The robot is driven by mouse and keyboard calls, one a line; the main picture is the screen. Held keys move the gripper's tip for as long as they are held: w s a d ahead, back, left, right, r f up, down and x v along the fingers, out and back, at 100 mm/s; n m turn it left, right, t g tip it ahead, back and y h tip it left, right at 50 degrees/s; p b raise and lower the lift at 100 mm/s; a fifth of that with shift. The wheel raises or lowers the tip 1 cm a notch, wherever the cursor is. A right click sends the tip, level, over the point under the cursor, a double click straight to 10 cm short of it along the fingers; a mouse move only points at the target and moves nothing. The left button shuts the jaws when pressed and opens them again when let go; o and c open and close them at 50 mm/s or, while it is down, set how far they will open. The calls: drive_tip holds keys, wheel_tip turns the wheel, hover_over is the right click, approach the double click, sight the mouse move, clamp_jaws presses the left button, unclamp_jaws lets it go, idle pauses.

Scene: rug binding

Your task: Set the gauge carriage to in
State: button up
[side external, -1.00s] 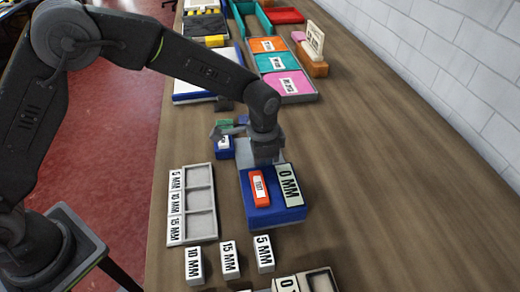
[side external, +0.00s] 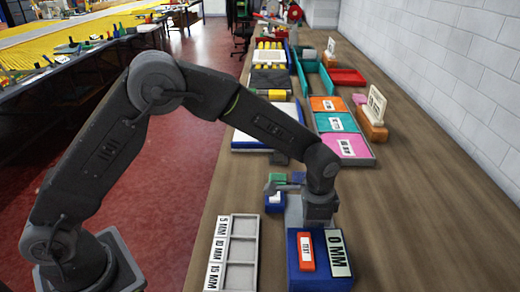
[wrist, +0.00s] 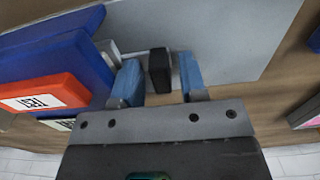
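The gauge is a blue block (side external: 308,281) with a red TEST button (side external: 306,252) and a 0 MM plate (side external: 339,252) on top. In the wrist view its blue body (wrist: 75,42) and red button (wrist: 42,94) are at the left. A small black block (wrist: 159,70), which may be the carriage's handle, stands in front of a grey plate (wrist: 225,35). My gripper (wrist: 160,80) is open, with its blue fingers on either side of the black block and a gap at the right finger. In the side view my gripper (side external: 318,222) is low behind the blue block, its fingertips hidden.
A grey tray (side external: 257,225) labelled 5, 10 and 15 MM lies left of the gauge. A small blue block (side external: 275,205) stands behind the tray. Coloured trays (side external: 352,146) and an orange stand (side external: 373,130) are farther back. The bench at right is clear.

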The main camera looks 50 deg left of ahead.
drive_tip(key=w+a, duration=0.6)
drive_tip(key=shift+w+a, duration=0.15)
drive_tip(key=shift+w, duration=0.05)
wheel_tip(320, 180, up, 14)
drive_tip(key=s+a+r+n+t, duration=0.1)
drive_tip(key=s+a+r, duration=0.3)
drive_tip(key=s, duration=0.4)
drive_tip(key=s+a+r+n+t, duration=0.2)
drive_tip(key=s+a+r+n, duration=0.2)
drive_tip(key=s+r, duration=0.2)
drive_tip(key=shift+s+a, duration=0.15)
drive_tip(key=shift+s, duration=1.2)
